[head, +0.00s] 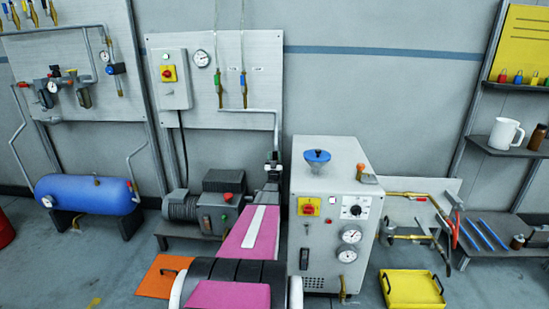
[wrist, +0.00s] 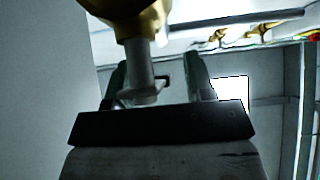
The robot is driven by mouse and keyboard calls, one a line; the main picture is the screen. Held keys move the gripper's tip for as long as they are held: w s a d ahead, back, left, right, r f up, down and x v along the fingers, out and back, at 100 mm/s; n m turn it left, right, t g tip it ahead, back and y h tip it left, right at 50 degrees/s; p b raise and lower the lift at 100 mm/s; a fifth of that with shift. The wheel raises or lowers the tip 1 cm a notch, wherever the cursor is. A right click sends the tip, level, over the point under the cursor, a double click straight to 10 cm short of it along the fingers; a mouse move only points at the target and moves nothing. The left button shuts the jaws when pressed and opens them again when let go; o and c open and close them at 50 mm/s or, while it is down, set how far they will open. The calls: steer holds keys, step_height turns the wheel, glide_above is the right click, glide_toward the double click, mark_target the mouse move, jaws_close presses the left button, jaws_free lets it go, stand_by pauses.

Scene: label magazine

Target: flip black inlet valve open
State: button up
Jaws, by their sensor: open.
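My gripper (head: 272,163) is at the far end of my arm, just below the grey pipe that comes down from the wall board. In the wrist view my gripper (wrist: 156,62) is open, with one finger on each side of a grey stem (wrist: 138,78). The stem hangs from a brass fitting (wrist: 126,20) and has a small dark hook-like part at its side. Whether a finger touches the stem, I cannot tell. I cannot make out a black valve handle for certain; the gripper may hide it in the head view.
The grey cabinet (head: 330,190) with gauges stands close to the right of my arm. A motor unit (head: 205,205) stands to its left. The wall board (head: 295,75) carries a green-handled valve (head: 218,88) and a blue-handled valve (head: 243,84). A yellow tray (head: 412,290) lies at lower right.

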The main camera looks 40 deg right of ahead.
steer(key=v, duration=1)
steer(key=shift+s+a+f, duration=0.2)
steer(key=shift+a+f, duration=0.05)
steer(key=shift+s, duration=0.1)
